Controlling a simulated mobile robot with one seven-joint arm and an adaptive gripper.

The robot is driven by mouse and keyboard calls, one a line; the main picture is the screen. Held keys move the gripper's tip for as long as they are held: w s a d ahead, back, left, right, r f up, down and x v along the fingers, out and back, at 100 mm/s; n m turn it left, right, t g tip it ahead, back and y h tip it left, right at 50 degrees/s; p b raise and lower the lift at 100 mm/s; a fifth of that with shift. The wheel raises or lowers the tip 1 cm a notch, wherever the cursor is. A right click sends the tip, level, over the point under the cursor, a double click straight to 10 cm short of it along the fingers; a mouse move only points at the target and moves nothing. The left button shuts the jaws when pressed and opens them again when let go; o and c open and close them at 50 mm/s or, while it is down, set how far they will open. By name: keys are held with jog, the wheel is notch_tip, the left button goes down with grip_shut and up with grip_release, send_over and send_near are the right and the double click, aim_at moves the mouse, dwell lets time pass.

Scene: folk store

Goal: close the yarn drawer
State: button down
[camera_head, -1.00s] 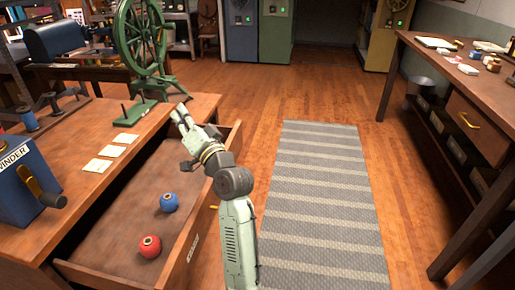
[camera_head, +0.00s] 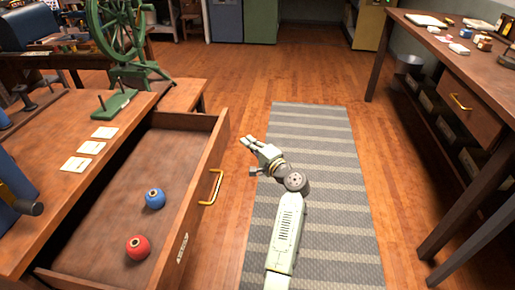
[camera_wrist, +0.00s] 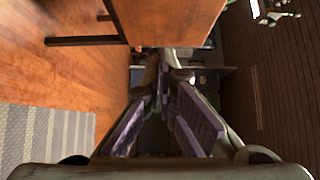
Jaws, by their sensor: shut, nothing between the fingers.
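The yarn drawer (camera_head: 112,235) stands pulled open from the wooden counter at left in the head view. A blue yarn ball (camera_head: 155,198) and a red yarn ball (camera_head: 138,248) lie inside it. Its front panel carries a yellow handle (camera_head: 211,187) and a small label (camera_head: 182,248). My gripper (camera_head: 246,140) is shut and empty, to the right of the drawer front's far end and apart from it in the picture. The wrist view shows its dark fingers (camera_wrist: 163,82) below a wooden panel (camera_wrist: 165,20); I cannot tell which piece of furniture that is.
A striped grey rug (camera_head: 318,140) lies under my arm. A wooden table (camera_head: 470,80) with its own drawer stands at right. The wooden floor (camera_head: 250,75) beyond is clear.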

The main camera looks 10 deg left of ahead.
aim_at(159, 142)
jog(key=shift+w+a+p, duration=0.25)
jog(key=shift+a, duration=0.6)
jog(key=shift+w+a+p, duration=0.2)
jog(key=shift+a+p, duration=0.05)
jog(key=shift+a, duration=0.65)
jog(key=shift+w+a+p, duration=0.25)
jog(key=shift+a, duration=0.6)
jog(key=a+b, duration=0.1)
jog(key=a, duration=0.9)
jog(key=a+b, duration=0.1)
jog(key=a, duration=0.8)
jog(key=w+a, duration=0.1)
jog(key=a, duration=0.9)
jog(key=shift+a+b, duration=0.3)
jog(key=shift+b, duration=0.1)
